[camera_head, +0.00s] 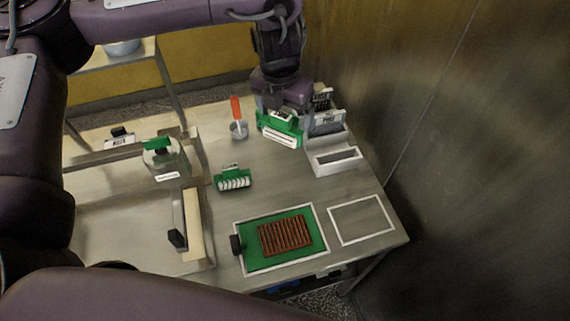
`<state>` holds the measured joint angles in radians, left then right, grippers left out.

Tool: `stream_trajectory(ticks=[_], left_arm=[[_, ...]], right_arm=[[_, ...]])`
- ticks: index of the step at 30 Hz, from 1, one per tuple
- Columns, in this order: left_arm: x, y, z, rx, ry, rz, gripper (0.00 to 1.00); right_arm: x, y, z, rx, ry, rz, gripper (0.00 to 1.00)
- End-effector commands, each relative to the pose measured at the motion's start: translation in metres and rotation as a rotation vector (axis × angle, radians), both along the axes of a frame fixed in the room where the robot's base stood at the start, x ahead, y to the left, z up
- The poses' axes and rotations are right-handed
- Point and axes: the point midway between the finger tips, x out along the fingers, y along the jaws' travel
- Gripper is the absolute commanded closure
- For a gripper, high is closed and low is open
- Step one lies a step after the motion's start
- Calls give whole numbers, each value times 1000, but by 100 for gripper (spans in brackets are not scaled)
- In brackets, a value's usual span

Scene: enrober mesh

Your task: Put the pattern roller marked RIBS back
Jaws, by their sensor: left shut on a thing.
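My left gripper (281,109) reaches in from the top and is shut on a green-framed roller (281,132) with a white lower strip. It holds the roller just left of a grey rack (334,160) with an open slot; whether the roller touches the table is unclear. A second green-framed roller (233,180) with white ridges rests on the table, in front and to the left. I cannot read the marks on either roller, so I cannot tell which is RIBS. My right gripper is not in view.
A brown ribbed slab (285,235) lies on a green mat (255,262), beside an empty white outline (361,219). A cup with a red-handled tool (238,128) stands left of the gripper. A green-topped container (165,160) stands further left. A wall (470,170) rises at right.

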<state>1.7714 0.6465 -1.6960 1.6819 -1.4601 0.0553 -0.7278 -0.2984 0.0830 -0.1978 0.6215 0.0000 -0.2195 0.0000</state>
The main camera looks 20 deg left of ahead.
Motion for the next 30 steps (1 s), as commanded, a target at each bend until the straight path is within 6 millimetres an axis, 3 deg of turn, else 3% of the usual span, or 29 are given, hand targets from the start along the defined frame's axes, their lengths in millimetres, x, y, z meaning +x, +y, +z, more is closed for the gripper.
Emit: stream_trajectory(ticks=[1,9,15,30], left_arm=[[-2,0,-16,-3,9,2,31],[-2,0,-81,-3,8,4,31],[-1,0,-122,-2,5,5,31],[0,0,-171,-2,1,4,31]], right_arm=[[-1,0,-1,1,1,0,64],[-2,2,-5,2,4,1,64],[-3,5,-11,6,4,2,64],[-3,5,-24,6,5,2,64]])
